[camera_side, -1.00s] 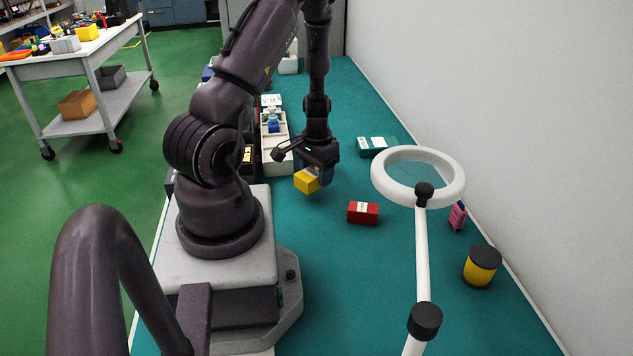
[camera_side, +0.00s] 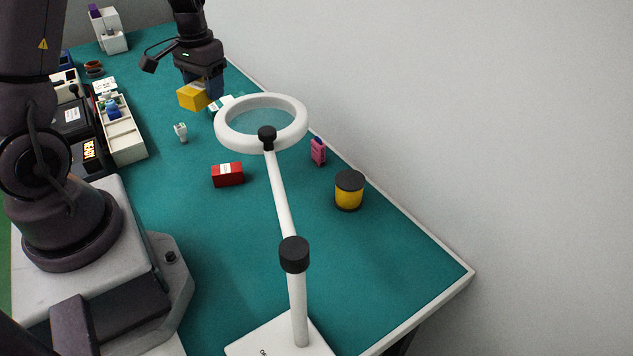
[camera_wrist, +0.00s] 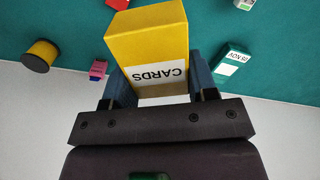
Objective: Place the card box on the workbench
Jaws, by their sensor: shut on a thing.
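The card box is yellow, with a white label reading CARDS in the wrist view (camera_wrist: 148,45). In the side view the card box (camera_side: 193,96) hangs from my gripper (camera_side: 204,84). My gripper is shut on it, with a blue finger on each side in the wrist view (camera_wrist: 158,84). The box looks raised above the teal workbench top (camera_side: 235,225); the exact gap is hard to tell. The fingers hide part of the box.
A green-and-white box (camera_side: 220,104) lies close behind the card box. A magnifier lamp (camera_side: 303,115), red box (camera_side: 228,174), pink item (camera_side: 318,151), yellow-black roll (camera_side: 349,190) and small white item (camera_side: 181,131) are nearby. The near bench is clear around the lamp base.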

